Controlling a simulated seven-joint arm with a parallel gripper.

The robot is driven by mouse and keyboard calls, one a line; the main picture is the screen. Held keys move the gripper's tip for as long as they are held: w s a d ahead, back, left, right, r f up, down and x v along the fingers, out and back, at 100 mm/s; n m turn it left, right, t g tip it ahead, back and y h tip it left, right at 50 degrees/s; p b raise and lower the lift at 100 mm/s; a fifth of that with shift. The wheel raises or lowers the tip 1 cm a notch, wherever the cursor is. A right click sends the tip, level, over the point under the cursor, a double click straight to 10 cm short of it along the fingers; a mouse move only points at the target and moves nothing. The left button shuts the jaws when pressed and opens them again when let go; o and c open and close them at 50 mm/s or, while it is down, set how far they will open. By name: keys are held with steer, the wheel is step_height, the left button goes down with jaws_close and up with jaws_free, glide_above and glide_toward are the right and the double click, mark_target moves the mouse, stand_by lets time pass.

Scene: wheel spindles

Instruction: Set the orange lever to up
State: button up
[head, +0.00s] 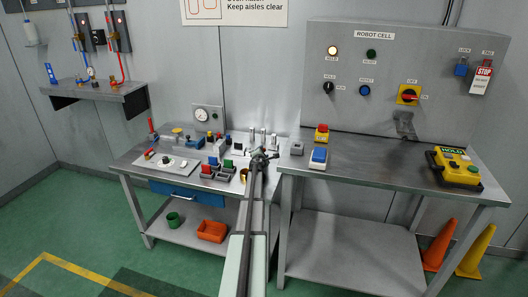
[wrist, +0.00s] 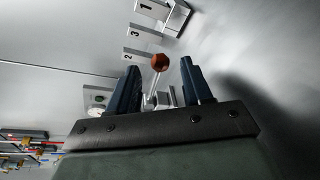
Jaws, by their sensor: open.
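The orange lever shows in the wrist view as a dark orange faceted knob (wrist: 160,62) on a thin pale stem. My gripper (wrist: 160,70) is open, with one dark finger on each side of the knob and stem. A gap shows between the knob and each finger, and the base of the lever is partly hidden by the gripper. In the head view my gripper (head: 262,156) is over the right end of the left bench, and I cannot make out the orange lever there.
Plates marked 1 (wrist: 146,7), 3 and 2 stand beyond the knob. Several upright silver posts (head: 263,134) stand behind my gripper.

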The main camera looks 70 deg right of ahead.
mark_target(264, 150)
steer(key=x, duration=0.4)
steer(key=shift+d, duration=0.25)
steer(key=shift+c, duration=0.4)
jaws_close()
